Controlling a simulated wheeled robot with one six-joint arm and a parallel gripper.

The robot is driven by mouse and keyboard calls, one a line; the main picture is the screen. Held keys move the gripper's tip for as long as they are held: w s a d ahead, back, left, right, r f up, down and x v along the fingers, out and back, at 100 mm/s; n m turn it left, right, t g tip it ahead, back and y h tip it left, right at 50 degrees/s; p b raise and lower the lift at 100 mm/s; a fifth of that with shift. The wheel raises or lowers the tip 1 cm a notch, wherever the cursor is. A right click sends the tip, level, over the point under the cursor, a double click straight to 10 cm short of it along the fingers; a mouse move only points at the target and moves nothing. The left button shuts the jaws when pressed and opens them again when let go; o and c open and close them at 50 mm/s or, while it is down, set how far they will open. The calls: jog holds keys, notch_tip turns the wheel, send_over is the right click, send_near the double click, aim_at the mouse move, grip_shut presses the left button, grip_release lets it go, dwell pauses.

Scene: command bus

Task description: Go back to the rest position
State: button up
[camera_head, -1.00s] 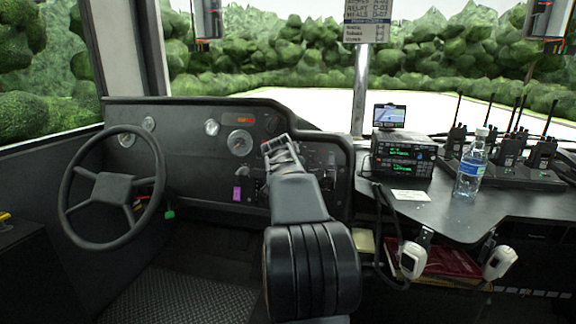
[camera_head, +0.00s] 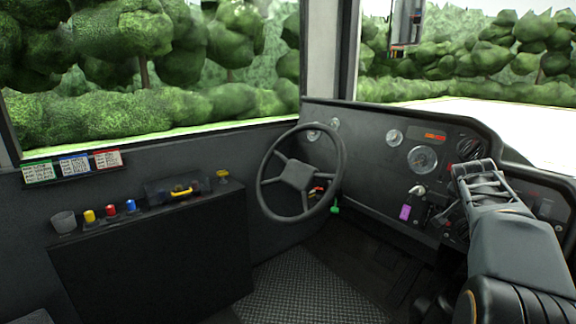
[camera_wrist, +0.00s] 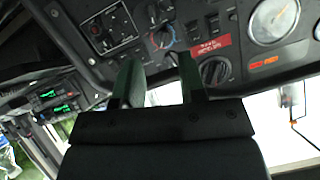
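My gripper (camera_head: 470,172) is in front of the dashboard (camera_head: 375,170), right of the gauges, at the right of the head view. In the wrist view my gripper (camera_wrist: 160,75) shows two dark fingers with a clear gap between them and nothing held. The fingers point at the switch panel (camera_wrist: 112,30) and the knobs (camera_wrist: 214,70). I cannot tell in the head view whether the fingertips touch the panel.
The steering wheel (camera_head: 300,172) stands left of my arm. A black side console (camera_head: 150,250) with coloured knobs and a yellow-handled lever (camera_head: 181,191) is at the left. Ribbed floor (camera_head: 300,285) lies open between them. A radio (camera_wrist: 55,96) shows in the wrist view.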

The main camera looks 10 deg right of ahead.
jog(key=s+a+r+n+y+p, duration=0.25)
jog(key=a+r+p, duration=0.25)
jog(key=a+p, duration=0.4)
jog(key=s+a+r+n+y+p, duration=0.1)
jog(key=a+r+n+y+p, duration=0.1)
jog(key=a+r+n+p, duration=0.65)
jog(key=s+a+r+n+g+y+p, duration=0.1)
jog(key=s+a+n+g+y+p, duration=0.1)
jog(key=s+a+p, duration=1.1)
jog(key=shift+s+a+r+n+g+y+p, duration=0.15)
jog(key=shift+s+a+n+g+y+p, duration=0.45)
jog(key=shift+a, duration=1.8)
jog(key=shift+w+m+y, duration=0.2)
jog(key=shift+m+y, duration=0.1)
jog(key=shift+y, duration=0.15)
